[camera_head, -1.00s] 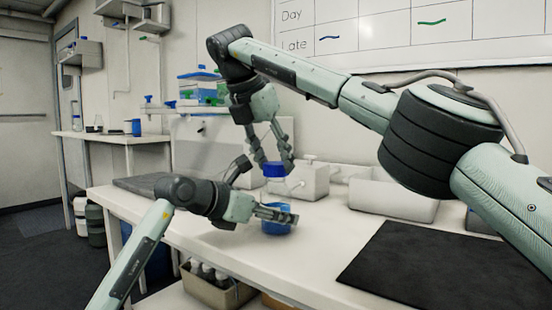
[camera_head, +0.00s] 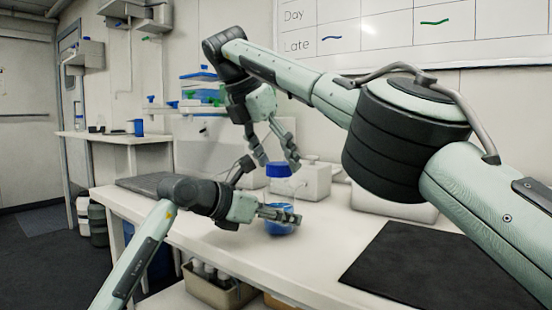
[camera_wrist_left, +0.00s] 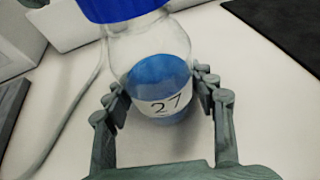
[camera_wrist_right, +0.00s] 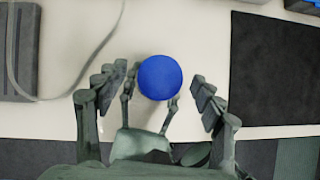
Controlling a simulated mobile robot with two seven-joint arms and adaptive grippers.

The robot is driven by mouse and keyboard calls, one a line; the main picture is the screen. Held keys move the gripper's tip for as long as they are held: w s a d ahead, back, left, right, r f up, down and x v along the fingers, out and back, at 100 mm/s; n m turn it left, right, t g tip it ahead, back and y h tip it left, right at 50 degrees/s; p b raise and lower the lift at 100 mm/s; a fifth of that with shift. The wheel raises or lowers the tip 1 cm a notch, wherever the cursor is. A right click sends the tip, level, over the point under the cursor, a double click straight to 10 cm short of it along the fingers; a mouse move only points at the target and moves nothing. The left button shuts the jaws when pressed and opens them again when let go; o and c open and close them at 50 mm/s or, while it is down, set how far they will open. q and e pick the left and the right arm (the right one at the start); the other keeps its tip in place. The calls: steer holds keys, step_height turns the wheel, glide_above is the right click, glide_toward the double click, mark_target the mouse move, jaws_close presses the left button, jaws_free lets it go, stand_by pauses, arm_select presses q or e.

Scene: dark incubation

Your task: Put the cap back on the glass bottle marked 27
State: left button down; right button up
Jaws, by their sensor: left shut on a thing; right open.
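The glass bottle marked 27 (camera_wrist_left: 160,75) stands upright on the white bench with blue liquid inside. Its label shows in the left wrist view. The blue cap (camera_head: 279,170) sits level on the bottle's neck; the thread under it is hidden. My left gripper (camera_head: 288,215) is shut around the lower bottle, with one finger on each side in the left wrist view (camera_wrist_left: 165,92). My right gripper (camera_head: 279,158) is open just above the cap. In the right wrist view the cap (camera_wrist_right: 160,77) lies between its spread fingers, clear of both.
A black mat (camera_head: 440,262) lies on the bench at the right. White boxes (camera_head: 300,180) stand behind the bottle. A dark pad (camera_head: 145,185) lies at the bench's left end. A rack with blue-lidded containers (camera_head: 200,88) is at the back.

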steer(key=o, duration=0.4)
steer(key=shift+c, duration=0.2)
steer(key=shift+s+a+r, duration=0.2)
steer(key=shift+r, duration=0.25)
steer(key=shift+s+a, duration=0.25)
steer(key=s+a, duration=0.8)
steer(key=shift+s, duration=0.1)
arm_select(q)
steer(key=shift+c, duration=2.3)
jaws_free()
steer(key=shift+a, duration=0.1)
